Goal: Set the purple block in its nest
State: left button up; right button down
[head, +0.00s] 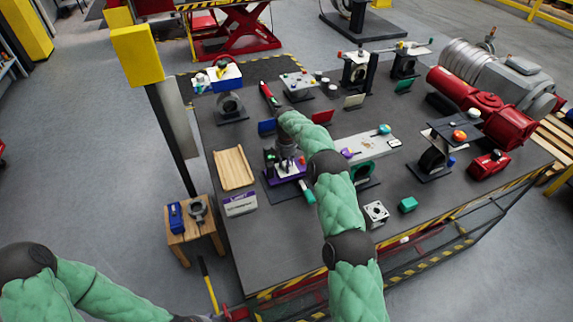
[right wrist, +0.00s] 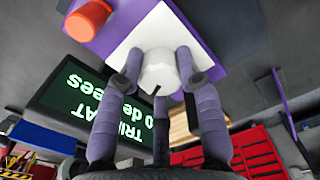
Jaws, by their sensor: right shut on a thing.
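In the head view, my right gripper (head: 287,146) is over a purple piece (head: 289,178) on a dark base at the table's left-middle; my arm partly covers it. In the right wrist view, my right gripper (right wrist: 156,82) has its purple fingers shut on a white cylinder (right wrist: 159,70). The cylinder stands against a white face edged in purple, with an orange knob (right wrist: 88,19) at its left. I cannot tell which purple part is the block and which is the nest, or whether they touch.
A wooden tray (head: 233,170) and a white sign (head: 240,203) with a purple band stand left of the gripper. Red machinery (head: 490,115) fills the right end.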

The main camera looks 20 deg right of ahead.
jog(key=shift+f+b, duration=0.6)
jog(key=shift+f, duration=0.35)
dwell(0.3)
jog(key=c, duration=0.7)
grip_release()
jog(key=shift+c, duration=0.2)
jog(key=shift+s+f, duration=0.1)
notch_tip(320, 180, up, 12)
jog(key=shift+r, duration=0.1)
